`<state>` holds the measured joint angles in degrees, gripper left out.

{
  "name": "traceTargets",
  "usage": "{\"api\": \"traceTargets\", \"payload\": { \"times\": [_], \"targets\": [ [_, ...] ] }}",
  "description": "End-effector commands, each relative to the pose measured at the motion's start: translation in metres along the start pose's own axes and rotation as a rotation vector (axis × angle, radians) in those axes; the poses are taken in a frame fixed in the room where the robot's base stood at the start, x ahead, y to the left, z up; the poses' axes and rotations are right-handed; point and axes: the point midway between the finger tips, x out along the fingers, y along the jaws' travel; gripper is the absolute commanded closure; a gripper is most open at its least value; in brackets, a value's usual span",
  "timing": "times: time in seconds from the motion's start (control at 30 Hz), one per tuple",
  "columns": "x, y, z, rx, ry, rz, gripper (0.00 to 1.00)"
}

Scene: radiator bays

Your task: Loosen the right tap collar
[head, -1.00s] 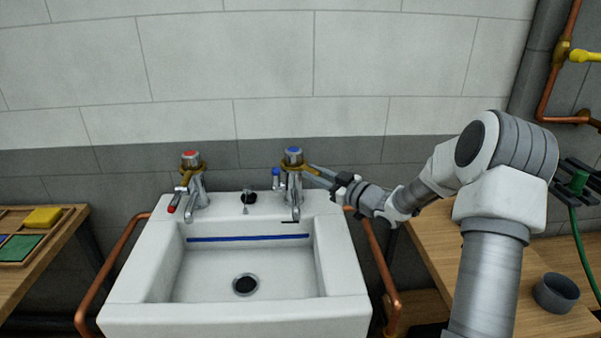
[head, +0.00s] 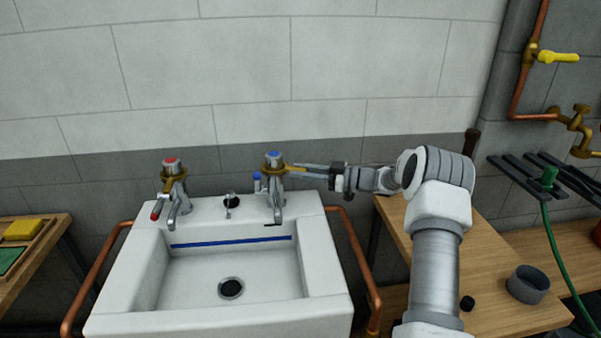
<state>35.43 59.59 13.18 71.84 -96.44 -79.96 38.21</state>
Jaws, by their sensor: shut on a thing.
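The right tap (head: 277,196) is chrome with a blue-marked top and stands on the sink's back right corner. Its brass collar (head: 273,168) sits around the neck under the top, with a tab pointing right. My gripper (head: 303,169) reaches in from the right, level with the collar, and is shut on the collar's tab; the fingertips are small here, so the exact contact is hard to see. The left tap (head: 173,190) has a red top, a brass collar and a red lever.
The white sink (head: 120,297) has a drain and a blue line inside. Copper pipes (head: 363,268) run down both sides. A wooden bench (head: 480,255) at right holds a grey cup (head: 528,284). Pipes with a yellow-handled valve (head: 558,57) are on the right wall.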

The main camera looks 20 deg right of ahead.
Motion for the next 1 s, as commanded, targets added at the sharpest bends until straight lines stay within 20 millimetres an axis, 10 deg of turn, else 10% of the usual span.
{"api": "traceTargets", "payload": {
  "times": [0.77, 0.8, 1.0],
  "targets": [
    [0.0018, 0.0045, -0.0010, -0.002, 0.016, -0.058, 1.00],
    [0.0018, 0.0046, -0.0011, -0.002, 0.016, -0.058, 0.73],
    [0.0013, 0.0046, -0.0004, -0.001, 0.015, -0.058, 0.45]
  ]
}}
